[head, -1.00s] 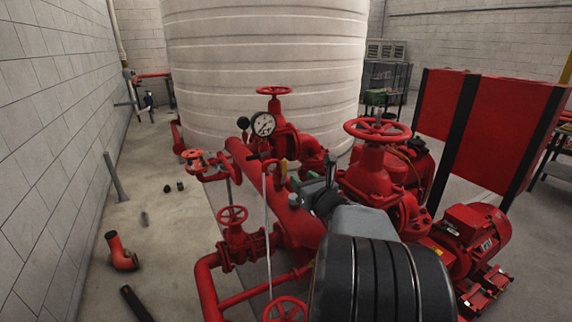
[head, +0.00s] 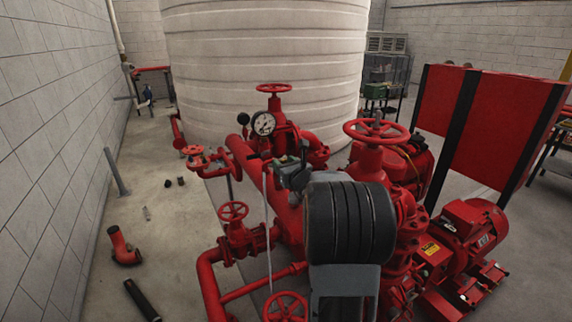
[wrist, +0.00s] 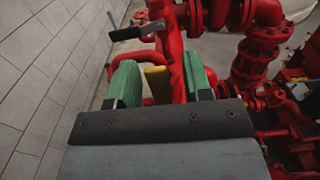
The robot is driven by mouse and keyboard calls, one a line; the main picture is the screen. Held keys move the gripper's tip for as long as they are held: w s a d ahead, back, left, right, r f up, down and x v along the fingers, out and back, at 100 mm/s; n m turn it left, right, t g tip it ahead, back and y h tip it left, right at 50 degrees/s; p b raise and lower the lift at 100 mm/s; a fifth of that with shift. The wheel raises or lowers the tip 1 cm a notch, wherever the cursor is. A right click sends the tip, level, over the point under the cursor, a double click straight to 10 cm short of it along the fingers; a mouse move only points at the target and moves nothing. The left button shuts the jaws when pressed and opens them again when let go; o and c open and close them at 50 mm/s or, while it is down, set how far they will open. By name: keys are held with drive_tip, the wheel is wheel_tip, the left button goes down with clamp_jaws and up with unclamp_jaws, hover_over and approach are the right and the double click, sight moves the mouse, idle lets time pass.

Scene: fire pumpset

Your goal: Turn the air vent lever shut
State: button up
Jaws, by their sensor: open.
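A small yellow upright piece (wrist: 155,84), which looks like the air vent lever, stands by the red pipe in the wrist view. In the head view it is hidden behind my gripper (head: 290,174). My gripper in the wrist view (wrist: 161,82) is open, its green-padded fingers apart to the left and right of the yellow piece and part of a red pipe. I cannot tell whether the yellow piece is within the fingers' depth or beyond them; no contact shows. A separate dark-handled lever (wrist: 137,32) lies across, farther up in the wrist view.
Red handwheels stand close around: one at right (head: 376,131), one at left (head: 233,211) and one at the front (head: 285,306). A pressure gauge (head: 263,123) sits behind my gripper. A pale tank (head: 265,60) fills the back. Loose pipe pieces lie on the left floor.

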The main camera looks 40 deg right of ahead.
drive_tip(key=shift+c, duration=0.4)
clamp_jaws()
drive_tip(key=shift+f, duration=0.1)
